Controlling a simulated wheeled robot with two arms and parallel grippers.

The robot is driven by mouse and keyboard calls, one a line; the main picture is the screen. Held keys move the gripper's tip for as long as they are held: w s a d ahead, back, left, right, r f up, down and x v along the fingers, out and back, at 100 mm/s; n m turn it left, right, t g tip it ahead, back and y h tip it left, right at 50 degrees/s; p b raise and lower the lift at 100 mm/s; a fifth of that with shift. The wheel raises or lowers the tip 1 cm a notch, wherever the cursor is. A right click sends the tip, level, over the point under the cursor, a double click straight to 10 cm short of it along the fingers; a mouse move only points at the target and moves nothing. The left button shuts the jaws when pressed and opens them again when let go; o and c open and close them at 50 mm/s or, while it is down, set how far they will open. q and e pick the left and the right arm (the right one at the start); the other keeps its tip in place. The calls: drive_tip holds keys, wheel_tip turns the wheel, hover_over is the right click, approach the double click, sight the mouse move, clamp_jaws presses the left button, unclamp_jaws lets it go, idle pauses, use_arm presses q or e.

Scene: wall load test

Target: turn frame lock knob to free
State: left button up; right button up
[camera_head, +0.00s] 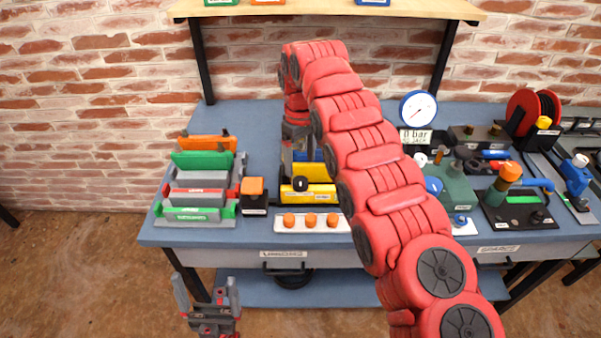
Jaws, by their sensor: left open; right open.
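A yellow block (318,193) stands on the blue bench, with a round black knob (300,184) on its front left; this looks like the frame lock knob, but its label is too small to read. My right gripper (299,170) is open and points down just above and behind the knob; I cannot tell whether it touches anything. My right arm hides the right part of the yellow block and what stands behind it. My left gripper (208,295) is open and empty, low in front of the bench's left side.
A white strip with orange knobs (311,222) lies in front of the yellow block. A black box with an orange top (253,196) and a rack of green, grey and orange pieces (202,190) stand left. A gauge (418,108) and green pump (455,186) stand right.

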sight(300, 181)
wheel_tip(300, 181, up, 11)
drive_tip(key=p, duration=0.9)
drive_tip(key=shift+f, duration=0.15)
